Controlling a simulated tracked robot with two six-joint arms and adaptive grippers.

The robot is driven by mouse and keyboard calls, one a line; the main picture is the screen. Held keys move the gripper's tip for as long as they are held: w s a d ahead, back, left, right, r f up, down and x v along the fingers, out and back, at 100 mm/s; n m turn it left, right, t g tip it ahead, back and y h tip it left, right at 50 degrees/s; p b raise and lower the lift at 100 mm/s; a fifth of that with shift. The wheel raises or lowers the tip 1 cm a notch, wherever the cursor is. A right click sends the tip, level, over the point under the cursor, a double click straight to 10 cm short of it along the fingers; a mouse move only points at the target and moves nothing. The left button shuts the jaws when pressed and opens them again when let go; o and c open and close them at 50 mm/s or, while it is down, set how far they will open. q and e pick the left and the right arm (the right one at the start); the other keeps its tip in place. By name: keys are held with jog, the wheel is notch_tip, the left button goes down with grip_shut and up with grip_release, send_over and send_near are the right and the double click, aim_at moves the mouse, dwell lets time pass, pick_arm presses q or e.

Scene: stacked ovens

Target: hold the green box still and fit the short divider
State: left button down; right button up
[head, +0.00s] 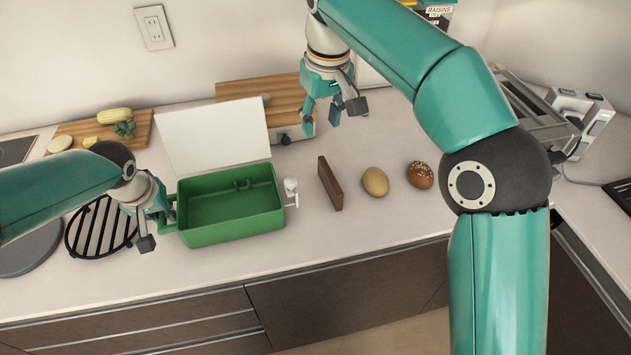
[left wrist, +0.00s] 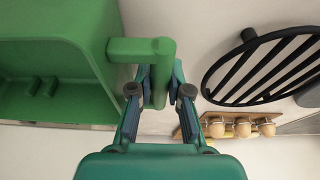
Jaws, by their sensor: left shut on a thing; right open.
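The green box (head: 230,231) stands on the counter, with a white panel like a raised lid (head: 213,137) behind it. Its inside looks empty, with small green ribs on the far wall. In the left wrist view, my left gripper (left wrist: 160,88) is shut on the green handle (left wrist: 162,62) at the box's left side. A flat dark-brown piece (head: 330,183), apparently the short divider, stands on its edge on the counter right of the box. My right gripper (head: 335,112) is open and empty, above the counter behind the brown piece.
A tan egg-shaped item (head: 375,181) and a seeded bun (head: 420,175) lie right of the brown piece. A black grill rack (head: 100,228) lies left of the box. Cutting boards (head: 70,133) are at the back. The counter in front of the brown piece is clear.

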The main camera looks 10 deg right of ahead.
jog(key=m+g, duration=0.2)
send_near(329, 182)
jog(key=shift+w+d+f, duration=0.15)
jog(key=shift+w+d, duration=0.15)
jog(key=shift+w, duration=0.5)
notch_tip(329, 182, down, 6)
jog(key=shift+f, duration=0.1)
jog(key=shift+a+f, duration=0.1)
jog(key=shift+f, duration=2.7)
grip_shut()
